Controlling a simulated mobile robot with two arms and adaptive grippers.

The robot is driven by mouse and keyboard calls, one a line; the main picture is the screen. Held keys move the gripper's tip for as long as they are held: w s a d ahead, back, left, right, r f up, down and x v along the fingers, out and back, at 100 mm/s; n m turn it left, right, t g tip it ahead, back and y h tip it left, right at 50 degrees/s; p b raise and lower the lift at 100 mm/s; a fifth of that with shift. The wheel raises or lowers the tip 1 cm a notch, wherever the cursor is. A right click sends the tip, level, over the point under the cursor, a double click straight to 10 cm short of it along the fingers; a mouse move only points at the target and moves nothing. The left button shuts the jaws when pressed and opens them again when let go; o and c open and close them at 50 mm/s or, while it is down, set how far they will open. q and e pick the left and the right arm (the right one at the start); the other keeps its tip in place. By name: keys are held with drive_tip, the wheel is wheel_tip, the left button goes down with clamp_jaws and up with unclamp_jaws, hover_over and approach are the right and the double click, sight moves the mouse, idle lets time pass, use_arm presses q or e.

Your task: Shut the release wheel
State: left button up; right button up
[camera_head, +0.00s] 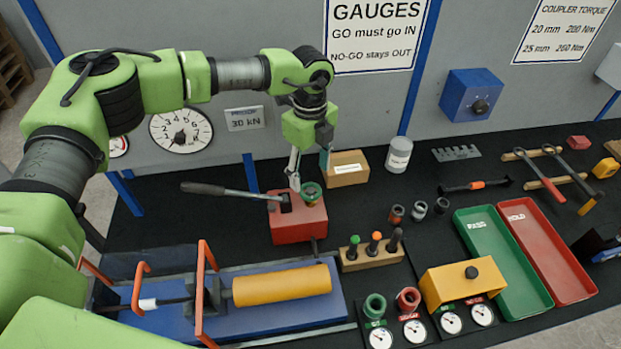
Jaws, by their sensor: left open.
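The release wheel (311,193) is a small green wheel on the right part of the top of the red pump block (299,222). The pump's long lever (222,190) with its dark grip points left. My left gripper (308,174) comes down from above with its fingers apart, just over the wheel. One finger is at the wheel's left, near the lever's socket, and the other is behind and to its right. I cannot tell whether either finger touches the wheel. The gripper holds nothing that I can see. My right gripper does not show.
A cardboard box (348,170) stands close behind the gripper. A wooden block with several gauges (372,254) is in front right of the pump. A yellow cylinder (282,285) lies on the blue bed (250,318) in front. A dial (181,131) hangs on the wall.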

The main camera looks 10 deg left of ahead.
sight(310, 190)
use_arm(q)
wheel_tip(310, 190, down, 4)
drive_tip(key=shift+w+f+p, duration=0.1)
drive_tip(key=shift+f+p, duration=0.1)
drive_tip(key=shift+p, duration=0.55)
drive_tip(key=shift+f, duration=0.75)
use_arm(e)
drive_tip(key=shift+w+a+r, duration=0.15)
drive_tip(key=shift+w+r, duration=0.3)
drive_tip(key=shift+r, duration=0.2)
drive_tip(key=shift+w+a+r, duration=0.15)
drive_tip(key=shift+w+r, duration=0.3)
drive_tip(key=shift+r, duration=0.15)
use_arm(q)
drive_tip(key=c, duration=1.1)
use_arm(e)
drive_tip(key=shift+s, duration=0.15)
